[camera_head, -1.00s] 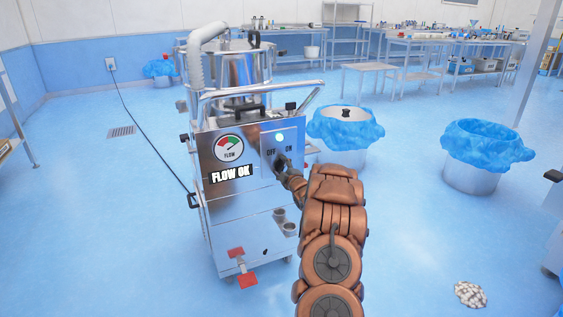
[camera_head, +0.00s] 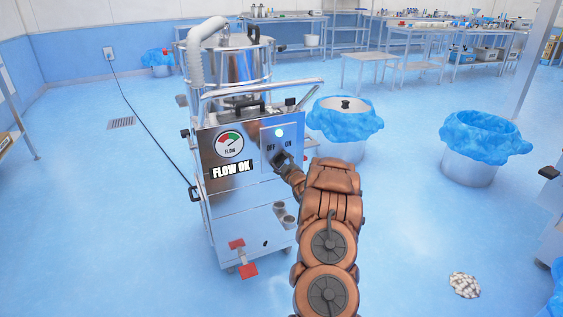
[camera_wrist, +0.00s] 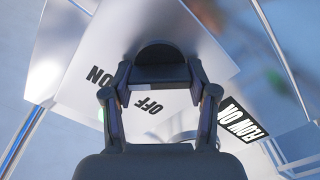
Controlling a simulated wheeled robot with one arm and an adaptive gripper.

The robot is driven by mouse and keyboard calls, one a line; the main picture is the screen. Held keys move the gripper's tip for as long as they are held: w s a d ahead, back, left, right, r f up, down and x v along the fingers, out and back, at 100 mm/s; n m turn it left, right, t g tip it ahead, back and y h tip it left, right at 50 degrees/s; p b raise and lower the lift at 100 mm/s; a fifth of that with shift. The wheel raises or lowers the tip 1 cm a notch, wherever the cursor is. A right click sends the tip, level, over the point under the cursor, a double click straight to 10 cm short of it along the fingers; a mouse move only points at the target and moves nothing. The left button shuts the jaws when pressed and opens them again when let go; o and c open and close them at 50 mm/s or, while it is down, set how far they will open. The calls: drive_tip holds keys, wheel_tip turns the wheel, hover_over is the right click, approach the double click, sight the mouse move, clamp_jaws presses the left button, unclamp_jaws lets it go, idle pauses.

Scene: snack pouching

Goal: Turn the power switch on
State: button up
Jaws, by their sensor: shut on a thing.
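The power switch (camera_wrist: 158,54) is a dark rounded knob on the machine's steel front panel, between the OFF and ON labels in the wrist view. My gripper (camera_head: 281,158) reaches the panel just below these labels in the head view. In the wrist view my gripper (camera_wrist: 158,78) has its two fingers shut on the knob, one on each side. The fingers hide part of the knob, so its exact setting is unclear. A round lamp (camera_head: 279,132) above the labels looks bright.
The steel machine (camera_head: 252,205) stands on wheels with a red pedal (camera_head: 248,271) low in front. Blue-lined bins (camera_head: 345,150) stand to the right. A cable runs across the floor at left. A pale pile (camera_head: 465,285) lies on the floor at right.

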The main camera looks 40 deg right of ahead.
drive_tip(key=o, duration=1.2)
drive_tip(key=shift+c, duration=0.2)
drive_tip(key=v, duration=1.2)
drive_tip(key=shift+w+a, duration=0.1)
